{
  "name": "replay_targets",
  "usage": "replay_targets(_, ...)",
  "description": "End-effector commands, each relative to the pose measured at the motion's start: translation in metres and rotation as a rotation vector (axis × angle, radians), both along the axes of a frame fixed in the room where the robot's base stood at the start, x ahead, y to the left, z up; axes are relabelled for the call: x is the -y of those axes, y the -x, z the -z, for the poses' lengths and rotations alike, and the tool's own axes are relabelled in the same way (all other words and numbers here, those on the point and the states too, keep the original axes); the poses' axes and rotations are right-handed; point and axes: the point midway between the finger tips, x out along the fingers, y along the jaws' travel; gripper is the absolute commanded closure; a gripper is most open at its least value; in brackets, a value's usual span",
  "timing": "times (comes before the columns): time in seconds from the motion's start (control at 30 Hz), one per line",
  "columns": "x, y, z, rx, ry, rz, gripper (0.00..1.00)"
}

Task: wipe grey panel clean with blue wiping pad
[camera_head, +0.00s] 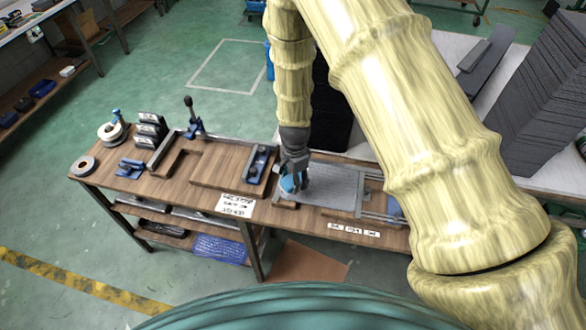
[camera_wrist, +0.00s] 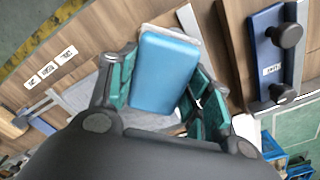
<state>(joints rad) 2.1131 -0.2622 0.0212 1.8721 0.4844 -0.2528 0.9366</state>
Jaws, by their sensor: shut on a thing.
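The blue wiping pad (camera_wrist: 165,72) sits between the fingers of my gripper (camera_wrist: 160,90) in the wrist view, and the gripper is shut on it. In the head view my gripper (camera_head: 293,178) hangs over the left end of the grey panel (camera_head: 333,187), with a bit of the blue pad (camera_head: 287,184) showing beside the fingers. The grey panel lies flat on the wooden bench and also shows behind the pad in the wrist view (camera_wrist: 82,97). I cannot tell whether the pad touches the panel. The panel's left end is partly hidden by the gripper.
A blue clamp with dark knobs (camera_head: 259,165) stands left of the panel. Metal rails (camera_head: 380,205) lie at its right. White labels (camera_head: 354,230) are on the bench front. A tape roll (camera_head: 84,166) and a toggle clamp (camera_head: 192,122) are further left. My arm hides the bench's right end.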

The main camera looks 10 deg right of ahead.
Motion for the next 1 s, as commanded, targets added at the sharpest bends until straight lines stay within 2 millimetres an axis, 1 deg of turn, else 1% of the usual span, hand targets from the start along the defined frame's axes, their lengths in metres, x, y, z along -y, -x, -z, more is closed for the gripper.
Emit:
replay_targets(0.03,0.001,0.000,-0.008,0.000,0.000,0.001,0.77)
replay_targets(0.1,0.002,0.000,-0.014,0.000,0.000,0.002,0.77)
replay_targets(0.3,0.004,0.000,-0.031,0.001,0.000,0.006,0.77)
replay_targets(0.37,0.005,0.000,-0.034,0.001,0.000,0.007,0.77)
replay_targets(1.0,0.006,0.001,-0.033,0.000,0.000,0.000,0.77)
